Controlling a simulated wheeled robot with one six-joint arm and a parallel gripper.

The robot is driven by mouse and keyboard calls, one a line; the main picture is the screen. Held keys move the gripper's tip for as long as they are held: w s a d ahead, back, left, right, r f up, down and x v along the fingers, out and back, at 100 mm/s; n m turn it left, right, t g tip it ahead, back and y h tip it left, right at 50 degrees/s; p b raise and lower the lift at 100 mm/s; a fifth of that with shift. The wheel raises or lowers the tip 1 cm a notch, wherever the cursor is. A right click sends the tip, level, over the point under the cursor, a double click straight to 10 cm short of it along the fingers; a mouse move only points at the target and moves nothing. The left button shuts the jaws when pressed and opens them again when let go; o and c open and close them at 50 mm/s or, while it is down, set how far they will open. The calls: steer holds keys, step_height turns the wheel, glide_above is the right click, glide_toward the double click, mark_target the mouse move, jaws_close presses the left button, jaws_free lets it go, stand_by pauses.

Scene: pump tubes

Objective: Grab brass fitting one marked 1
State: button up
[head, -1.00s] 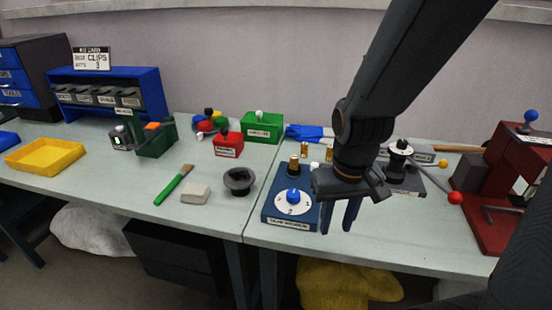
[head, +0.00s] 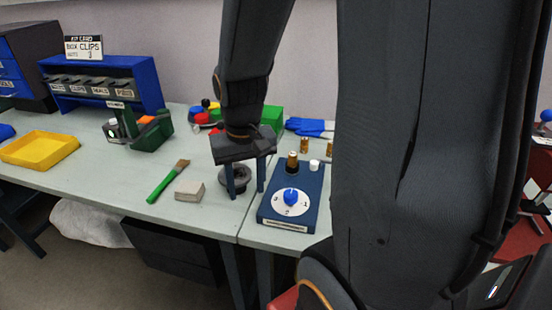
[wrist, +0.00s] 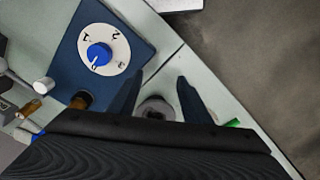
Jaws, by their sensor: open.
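Several small brass fittings show in the head view. One brass fitting (head: 292,160) stands upright on the back of a blue dial box. A second brass fitting (head: 304,145) stands behind it on the table, and a third (head: 329,150) is partly hidden by my arm. I cannot read a 1 on any of them. In the wrist view, the fitting on the box (wrist: 80,100) is left of the fingers and another fitting (wrist: 30,108) is farther left.
The blue box (head: 272,213) has a blue knob on a numbered white dial. A grey block (head: 189,191) and green brush (head: 165,184) lie left. My arm hides the right-hand table.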

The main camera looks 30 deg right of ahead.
steer(key=w+d+r+m+p, duration=0.1)
steer(key=w+d+r+m, duration=0.3)
steer(key=d, duration=0.4)
step_height(320, 180, up, 2)
steer(key=m+p, duration=0.1)
steer(key=m, duration=0.5)
glide_above(293, 154)
steer(key=shift+s+a, duration=0.1)
steer(key=shift+a, duration=0.15)
steer(key=shift+d+f+p, duration=0.2)
steer(key=shift+p, duration=0.1)
steer(key=shift+f+p, duration=1.15)
steer(key=shift+f, duration=2.5)
steer(key=shift+c, duration=0.2)
jaws_close()
